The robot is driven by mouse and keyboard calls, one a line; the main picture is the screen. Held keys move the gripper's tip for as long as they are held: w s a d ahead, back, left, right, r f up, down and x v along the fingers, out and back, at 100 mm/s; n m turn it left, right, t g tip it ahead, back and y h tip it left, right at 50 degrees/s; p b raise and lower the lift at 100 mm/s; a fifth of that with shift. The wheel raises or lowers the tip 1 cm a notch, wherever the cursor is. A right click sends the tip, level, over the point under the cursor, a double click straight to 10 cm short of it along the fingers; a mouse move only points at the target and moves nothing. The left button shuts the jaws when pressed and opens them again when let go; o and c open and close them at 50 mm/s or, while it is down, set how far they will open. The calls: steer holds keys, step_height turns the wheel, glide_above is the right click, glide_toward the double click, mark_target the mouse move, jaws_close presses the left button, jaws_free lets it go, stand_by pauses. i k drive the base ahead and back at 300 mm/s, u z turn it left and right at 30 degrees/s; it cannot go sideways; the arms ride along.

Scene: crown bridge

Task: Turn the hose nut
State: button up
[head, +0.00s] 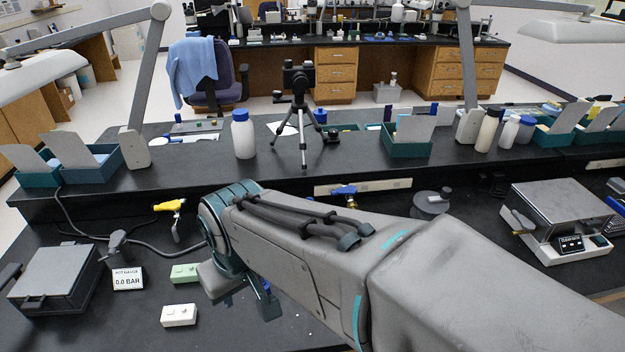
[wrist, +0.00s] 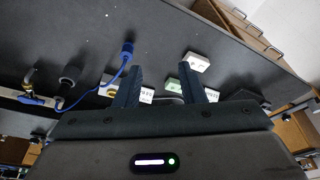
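My gripper (wrist: 166,67) is open in the wrist view, with two dark fingers apart and nothing visible between them. In the head view my arm hides most of it. In the wrist view a blue hose (wrist: 97,88) runs from a blue end piece (wrist: 127,49), left of the fingertips, towards a brass fitting (wrist: 29,77) at far left. I cannot tell which part is the hose nut. In the head view a blue-handled valve (head: 344,191) sits at the back strip, behind my arm. A yellow-handled tap (head: 170,206) stands left of my arm.
A sign reading 0.0 BAR (head: 128,279), a green box (head: 185,273) and a white box (head: 179,315) stand on the black bench at left. A grey flat-topped device (head: 55,275) is farther left. A scale (head: 565,215) stands at right. A raised shelf runs behind.

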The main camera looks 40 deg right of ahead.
mark_target(350, 204)
steer(key=z, duration=1.45)
steer(key=k, duration=1.05)
steer(key=z, duration=0.75)
steer(key=i, duration=1.3)
steer(key=u, duration=0.65)
